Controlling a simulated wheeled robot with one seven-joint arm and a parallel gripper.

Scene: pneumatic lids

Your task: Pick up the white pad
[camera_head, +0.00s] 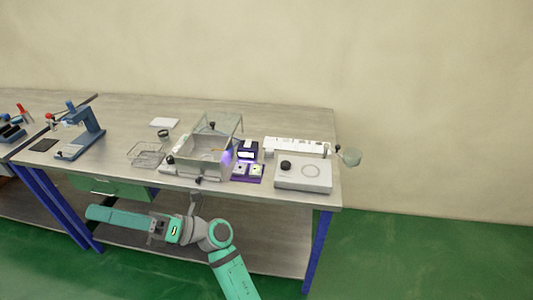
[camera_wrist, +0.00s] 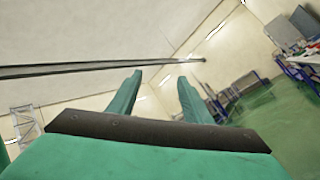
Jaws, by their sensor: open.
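A flat white pad (camera_head: 163,122) lies on the tabletop toward the back, left of the clear box, with nothing on top of it. My gripper (camera_head: 92,212) is in front of the table, below its front edge, and points to the left, well apart from the pad. In the wrist view my gripper (camera_wrist: 160,76) has its two green fingers spread with nothing between them. The pad is not in the wrist view.
The table (camera_head: 110,112) also holds a wire basket (camera_head: 145,155), a clear box (camera_head: 198,155) with a raised lid, a purple-based device (camera_head: 247,172) and a white plate unit (camera_head: 303,174). A blue press (camera_head: 84,130) stands left. The tabletop around the pad is fairly clear.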

